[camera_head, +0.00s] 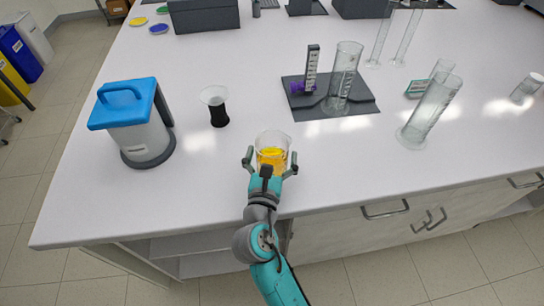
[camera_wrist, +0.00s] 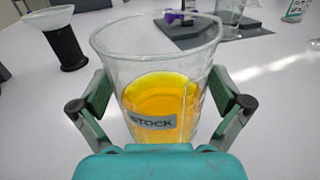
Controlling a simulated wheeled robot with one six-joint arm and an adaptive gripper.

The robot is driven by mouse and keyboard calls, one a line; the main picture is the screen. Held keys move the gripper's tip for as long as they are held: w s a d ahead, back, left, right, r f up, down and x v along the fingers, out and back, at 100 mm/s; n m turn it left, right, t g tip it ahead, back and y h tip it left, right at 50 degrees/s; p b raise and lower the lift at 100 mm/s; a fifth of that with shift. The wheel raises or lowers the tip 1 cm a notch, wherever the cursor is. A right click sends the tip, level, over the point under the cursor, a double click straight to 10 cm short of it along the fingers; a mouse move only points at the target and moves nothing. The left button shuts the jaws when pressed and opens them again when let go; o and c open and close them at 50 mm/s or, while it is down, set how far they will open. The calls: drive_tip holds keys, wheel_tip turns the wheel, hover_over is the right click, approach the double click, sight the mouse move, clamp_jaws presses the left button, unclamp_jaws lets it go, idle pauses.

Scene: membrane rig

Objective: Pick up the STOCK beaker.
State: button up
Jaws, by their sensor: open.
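The STOCK beaker (camera_head: 272,146) is a clear glass beaker with yellow-orange liquid, upright on the white bench near its front edge. In the wrist view the beaker (camera_wrist: 160,100) fills the middle, and its STOCK label faces me. My gripper (camera_head: 270,163) is at the near side of the beaker, with one finger on each side of it. In the wrist view the open fingers of my gripper (camera_wrist: 162,108) stand left and right of the glass. A gap seems to show on the left; contact on the right I cannot tell.
A black-based funnel stand (camera_head: 218,112) and a blue-topped device (camera_head: 140,125) stand to the left. A dark stand with a cylinder (camera_head: 345,80) is behind right. A tall cylinder (camera_head: 428,115) stands farther right. The bench right of the beaker is clear.

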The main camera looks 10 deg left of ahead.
drive_tip(key=c, duration=1.3)
drive_tip(key=shift+r, duration=0.25)
